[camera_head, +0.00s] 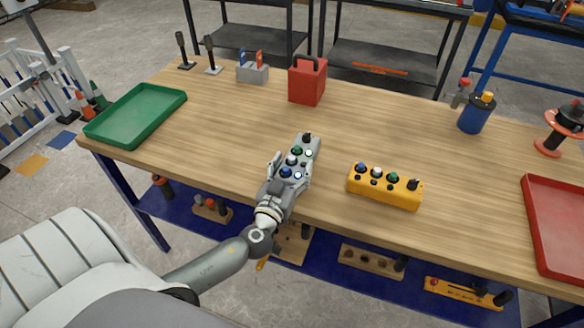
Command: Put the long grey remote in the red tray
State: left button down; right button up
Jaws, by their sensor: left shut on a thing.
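The long grey remote (307,149) has a row of coloured buttons and a black knob at its far end. It is over the middle of the wooden table, pointing away from me. My left gripper (291,170) is shut on it, with one finger on each side of its near part. I cannot tell whether the remote touches the table. The red tray (535,205) lies at the table's right edge, partly cut off by the frame; its visible floor is empty. My right gripper is not in view.
A yellow remote (385,187) lies right of my gripper, between it and the red tray. A green tray (136,115) is at the left. A red box (307,82), a grey block (252,73) and a blue container (476,113) stand along the back.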

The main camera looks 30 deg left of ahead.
pick_arm(q)
jog(key=shift+c, duration=1.7)
grip_release()
jog(key=shift+r, duration=0.1)
jog(key=b+v, duration=0.4)
jog(key=v, duration=0.8)
jog(key=shift+b, duration=0.3)
jog(key=shift+d, duration=0.15)
